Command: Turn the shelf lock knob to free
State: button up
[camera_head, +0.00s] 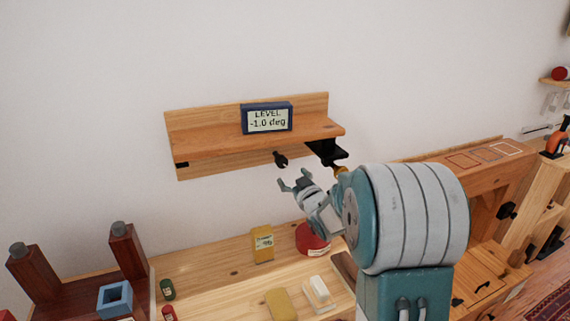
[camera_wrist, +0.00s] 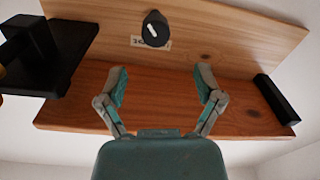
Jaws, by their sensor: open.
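The wooden shelf (camera_head: 225,144) is fixed to the wall. The black lock knob (camera_head: 280,158) sticks out below the shelf's board. In the wrist view the knob (camera_wrist: 155,29) shows a short white mark on its face, slightly slanted, and a small pale label (camera_wrist: 136,41) partly hidden behind it. My gripper (camera_head: 294,181) is open and empty, just below and right of the knob in the head view. In the wrist view my gripper's (camera_wrist: 163,80) two fingers are spread apart, with the knob beyond their tips, apart from them. The shelf's underside (camera_wrist: 70,111) lies behind the fingers.
A blue-framed level display (camera_head: 267,118) on the shelf reads -1.0 deg. A black bracket (camera_head: 325,150) sits under the shelf's right end, close to my arm; it also shows in the wrist view (camera_wrist: 55,55). The bench (camera_head: 215,255) below holds several small items.

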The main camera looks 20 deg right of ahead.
aim_at(284, 164)
jog(key=w, duration=0.1)
jog(key=w+a, duration=0.1)
jog(key=w, duration=0.1)
jog(key=shift+w, duration=0.25)
jog(key=w, duration=0.1)
jog(key=w+d, duration=0.1)
jog(key=w, duration=0.1)
jog(key=w+d, duration=0.1)
jog(key=shift+w+d+f, duration=0.15)
jog(key=shift+w, duration=0.25)
jog(key=shift+a, duration=0.9)
jog(key=c, duration=0.5)
jog(key=shift+d, duration=0.2)
jog(key=c, duration=0.6)
jog(key=shift+d, duration=0.3)
jog(key=shift+c, duration=0.3)
